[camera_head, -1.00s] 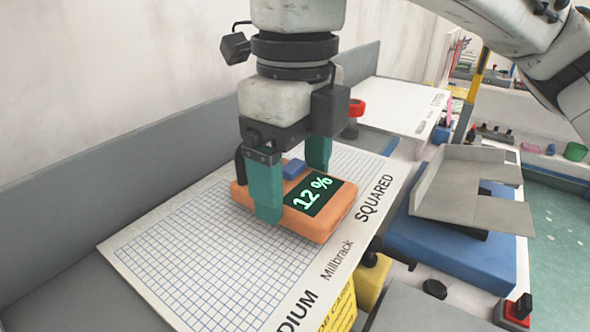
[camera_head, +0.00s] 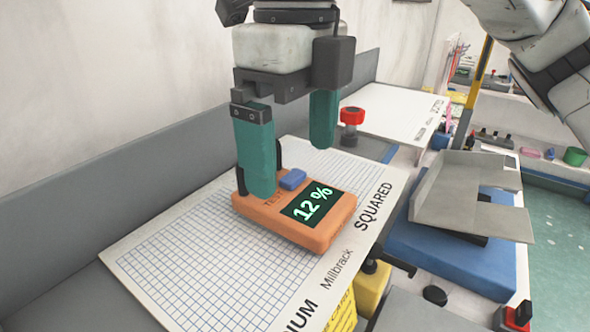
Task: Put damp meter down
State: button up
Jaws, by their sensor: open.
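The right finger is higher, beyond the meter.
A second white board (camera_head: 395,112) lies behind, with a red-topped knob (camera_head: 351,117) near its front corner. A grey angled metal plate (camera_head: 470,200) stands over a blue base (camera_head: 445,250) at right. A yellow block (camera_head: 371,287) sits below the board's front edge. A grey wall panel (camera_head: 100,200) runs along the left.

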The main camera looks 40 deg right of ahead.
aim_at(295, 195)
notch_tip(295, 195, up, 7)
jog(key=shift+r+p, duration=0.15)
jog(key=shift+p, duration=0.25)
jog(key=shift+c, duration=0.4)
dwell(1.6)
grip_shut()
dwell(0.8)
dwell(0.7)
